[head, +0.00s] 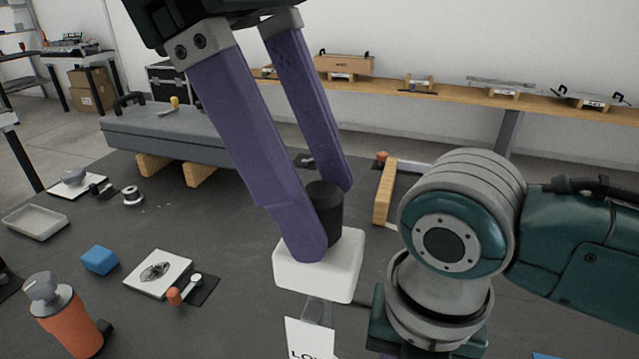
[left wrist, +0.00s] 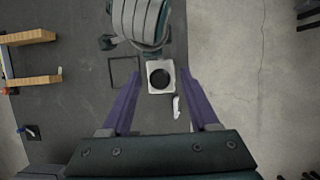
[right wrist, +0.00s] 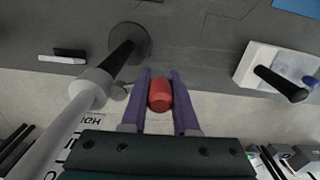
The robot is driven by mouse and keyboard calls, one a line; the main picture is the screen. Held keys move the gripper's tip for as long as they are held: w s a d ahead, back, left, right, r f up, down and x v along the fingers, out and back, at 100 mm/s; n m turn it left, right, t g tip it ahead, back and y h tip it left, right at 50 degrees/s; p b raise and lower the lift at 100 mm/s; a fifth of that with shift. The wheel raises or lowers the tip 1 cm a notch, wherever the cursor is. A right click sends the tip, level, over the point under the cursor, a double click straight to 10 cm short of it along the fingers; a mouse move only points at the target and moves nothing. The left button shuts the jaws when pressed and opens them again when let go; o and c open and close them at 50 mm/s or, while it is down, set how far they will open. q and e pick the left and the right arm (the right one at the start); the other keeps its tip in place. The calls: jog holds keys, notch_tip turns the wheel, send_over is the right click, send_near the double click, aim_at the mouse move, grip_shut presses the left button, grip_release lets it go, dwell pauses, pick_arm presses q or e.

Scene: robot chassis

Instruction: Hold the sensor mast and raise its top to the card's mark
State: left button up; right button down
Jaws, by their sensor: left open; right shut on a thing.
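The sensor mast's top is a white block (head: 318,268) with a black cylinder (head: 323,212) on it. My left gripper (head: 330,222) is open, its purple fingers on either side of the cylinder in the head view; contact cannot be told. The left wrist view shows the white block with its black disc (left wrist: 160,78) between the fingertips (left wrist: 160,74). In the right wrist view the mast (right wrist: 90,88) has a grey tube, a collar and a black lower pole. There my right gripper (right wrist: 161,75) is shut on a red knob (right wrist: 160,96). The card (head: 308,340) is partly cut off, showing "LO".
A long grey case (head: 165,130) on wooden blocks stands behind. My teal right arm fills the right side of the head view.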

pick_arm(q)
jog(key=v, duration=1)
jog(key=shift+a+r, duration=0.15)
jog(key=shift+r, duration=0.2)
jog(key=shift+w, duration=0.1)
pick_arm(e)
jog(key=c, duration=0.6)
grip_release()
